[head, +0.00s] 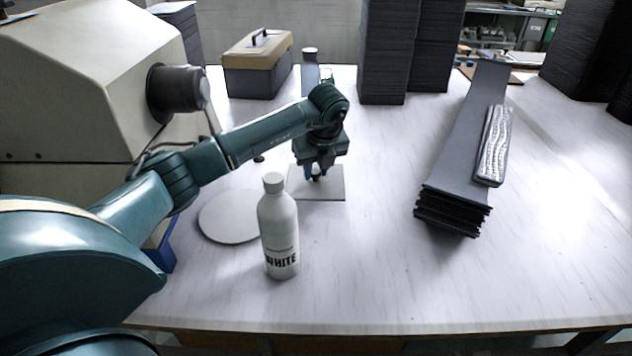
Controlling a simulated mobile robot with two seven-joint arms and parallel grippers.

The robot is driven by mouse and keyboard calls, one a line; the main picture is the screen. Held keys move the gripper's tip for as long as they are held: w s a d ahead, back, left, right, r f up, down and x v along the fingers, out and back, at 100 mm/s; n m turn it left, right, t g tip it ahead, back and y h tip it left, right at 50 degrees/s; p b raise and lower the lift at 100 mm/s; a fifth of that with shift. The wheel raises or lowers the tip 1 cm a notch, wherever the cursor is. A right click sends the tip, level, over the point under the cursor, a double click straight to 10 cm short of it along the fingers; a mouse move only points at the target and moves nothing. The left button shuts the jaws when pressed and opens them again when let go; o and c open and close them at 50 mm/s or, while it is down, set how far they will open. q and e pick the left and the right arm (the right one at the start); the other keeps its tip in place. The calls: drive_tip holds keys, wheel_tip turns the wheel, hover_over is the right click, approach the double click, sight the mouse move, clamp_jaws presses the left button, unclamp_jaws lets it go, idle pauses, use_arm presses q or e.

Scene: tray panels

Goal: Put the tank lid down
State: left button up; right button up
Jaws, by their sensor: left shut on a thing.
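The tank lid (333,186) looks like a flat grey square plate with a small dark knob in its middle. My left gripper (316,174) comes down over it from above and is shut on the knob. The fingers partly hide the knob. The plate lies level, at or close above the white table; I cannot tell whether it touches. A flat pale round disc (226,217) lies on the table to the left of the lid. My right gripper is not in view.
A white bottle (279,235) marked WHITE stands in front of the lid. A toolbox (258,66) and another bottle (310,70) stand behind. Dark stacked panels (452,190) with a silvery wrapped piece (493,146) lie right. The table between lid and panels is clear.

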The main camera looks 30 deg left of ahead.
sight(318, 174)
use_arm(q)
wheel_tip(318, 174, down, 4)
drive_tip(key=shift+r, duration=0.1)
drive_tip(key=o, duration=1)
drive_tip(key=shift+r, duration=0.1)
drive_tip(key=v, duration=1.2)
